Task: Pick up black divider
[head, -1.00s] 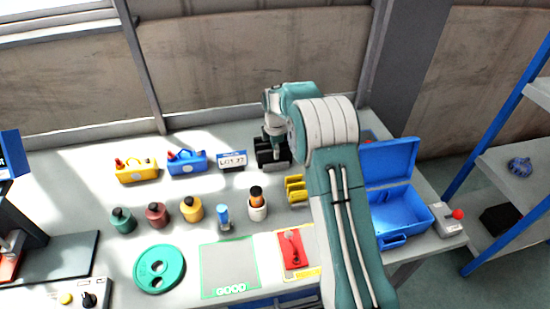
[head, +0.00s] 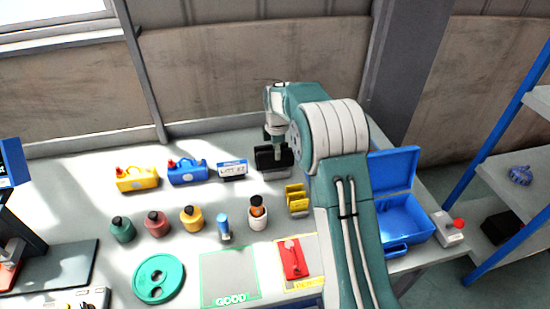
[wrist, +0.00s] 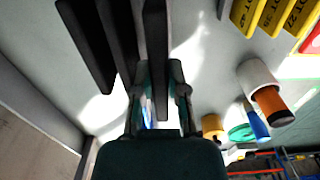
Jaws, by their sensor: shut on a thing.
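The black divider set (head: 264,157) stands at the back of the bench, below my gripper (head: 278,150). In the wrist view, several black plates hang from the top edge. One black divider plate (wrist: 155,45) runs down between the two fingers of my gripper (wrist: 158,92). The gripper is shut on that plate. The other black plates (wrist: 88,45) are just to its left, apart from the fingers. The lower end of the held plate shows between the fingers; its upper end is cut off by the picture.
Yellow dividers (head: 297,200) stand in front of the black ones, and also show in the wrist view (wrist: 272,20). A white cup with an orange-brown item (head: 257,212) is left of them. An open blue toolbox (head: 402,220) is right of my arm. A lot sign (head: 232,170) stands close on the left.

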